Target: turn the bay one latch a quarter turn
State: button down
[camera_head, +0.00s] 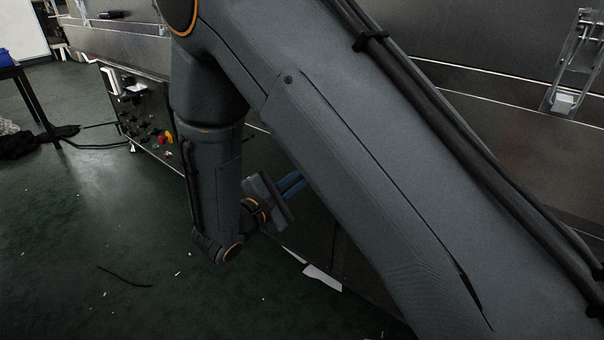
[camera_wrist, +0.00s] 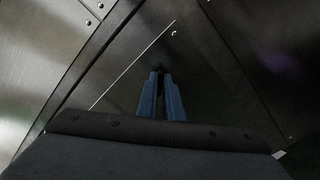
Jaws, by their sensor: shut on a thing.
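My gripper (camera_wrist: 161,76) reaches the dark metal panel (camera_wrist: 122,85) in the wrist view, with its two blue fingers nearly together. The fingers are shut on a small dark piece at the panel, which I take to be the bay one latch (camera_wrist: 161,69). The fingers and shadow hide most of it, and I cannot tell its angle. In the head view my gripper (camera_head: 293,184) shows low beside the machine's side, partly behind my own arm. The latch is hidden there.
A control panel (camera_head: 147,113) with knobs and a red button stands left of my gripper. A metal clamp (camera_head: 577,62) is at the upper right. A white sheet (camera_head: 322,277) and a black cable (camera_head: 124,277) lie on the green floor. The floor at left is mostly clear.

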jog(key=shift+f+m, duration=0.2)
jog(key=shift+m, duration=3.5)
jog(key=c, duration=1.9)
grip_release()
jog(key=p+v, duration=0.2)
jog(key=v, duration=0.5)
jog(key=shift+s+a, duration=0.2)
jog(key=shift+s, duration=0.15)
